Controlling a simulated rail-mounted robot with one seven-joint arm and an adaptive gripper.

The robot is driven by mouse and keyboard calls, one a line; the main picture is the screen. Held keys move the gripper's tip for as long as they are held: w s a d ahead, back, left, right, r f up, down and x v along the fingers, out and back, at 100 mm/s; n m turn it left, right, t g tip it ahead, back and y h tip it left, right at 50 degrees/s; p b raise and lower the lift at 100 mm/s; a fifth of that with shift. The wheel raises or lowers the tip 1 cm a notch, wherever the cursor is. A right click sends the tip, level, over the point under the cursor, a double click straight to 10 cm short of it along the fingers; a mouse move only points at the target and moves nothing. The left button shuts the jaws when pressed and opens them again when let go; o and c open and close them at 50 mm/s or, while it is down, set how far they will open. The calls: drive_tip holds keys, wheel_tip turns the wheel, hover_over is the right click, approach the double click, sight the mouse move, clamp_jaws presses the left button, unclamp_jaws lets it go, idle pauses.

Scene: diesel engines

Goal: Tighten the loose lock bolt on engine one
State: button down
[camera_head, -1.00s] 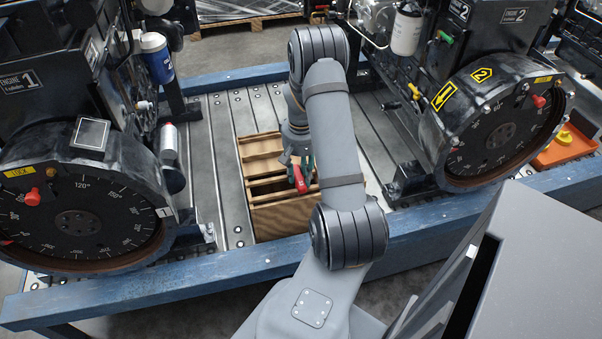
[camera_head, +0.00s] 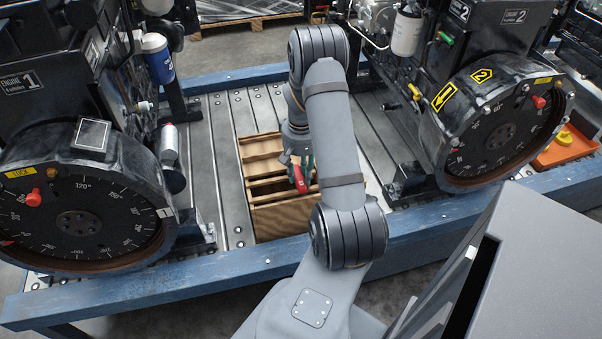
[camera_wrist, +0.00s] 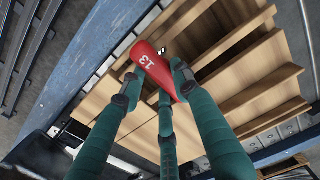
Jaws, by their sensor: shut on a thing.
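Engine one (camera_head: 60,45) stands at the left in the head view, with a dark degree-marked flywheel (camera_head: 78,222) at its front. A red knob or bolt (camera_head: 33,197) sits at the flywheel's upper left, beside a yellow label (camera_head: 19,173). Whether it is loose cannot be told. My gripper (camera_head: 302,170), with green fingers, is over the wooden crate between the engines. In the wrist view my gripper (camera_wrist: 155,82) is shut on a red tool (camera_wrist: 150,66) marked 13. The tool also shows in the head view (camera_head: 299,179); its far end is hard to make out.
The slatted wooden crate (camera_head: 263,145) stands on the grey grooved bed between the engines. Engine two (camera_head: 480,45), with a similar flywheel (camera_head: 505,135), is at the right. A blue beam (camera_head: 110,288) runs along the front. An orange tray (camera_head: 568,150) lies at far right.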

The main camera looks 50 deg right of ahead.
sight(300, 175)
wheel_tip(300, 175, up, 16)
drive_tip(key=p, duration=1.1)
drive_tip(key=shift+f+p, duration=0.15)
drive_tip(key=shift+p, duration=0.15)
idle(0.5)
